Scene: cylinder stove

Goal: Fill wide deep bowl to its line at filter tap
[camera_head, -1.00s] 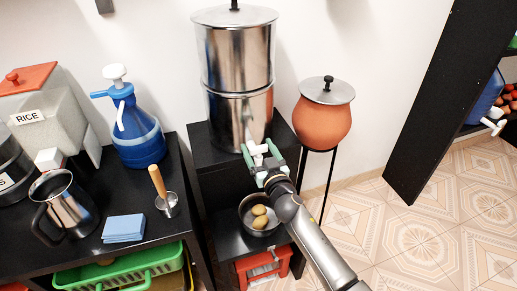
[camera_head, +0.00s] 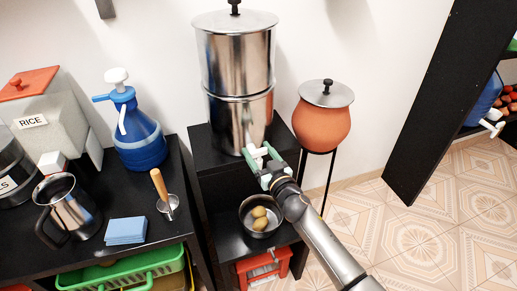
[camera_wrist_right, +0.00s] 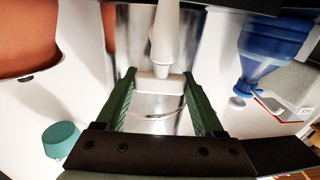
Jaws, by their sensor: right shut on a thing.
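The steel filter (camera_head: 240,75) stands on a black stand, with its white tap (camera_head: 256,152) low on its front. My right gripper (camera_head: 262,163) has its green fingers around the tap's white handle; in the right wrist view my gripper (camera_wrist_right: 163,95) is shut on the crosswise white part (camera_wrist_right: 160,85). The wide dark metal bowl (camera_head: 246,221) sits upright on the lower shelf below the tap, with two yellowish round items (camera_head: 260,217) in it. No water or fill line can be made out. My left gripper is not in view.
A clay pot (camera_head: 321,122) on a thin stand is right of the filter. On the left counter are a blue pump jug (camera_head: 138,140), a steel pitcher (camera_head: 70,208), blue cloths (camera_head: 125,230) and a wooden-handled cup (camera_head: 160,188). A red item (camera_head: 272,266) is under the bowl's shelf.

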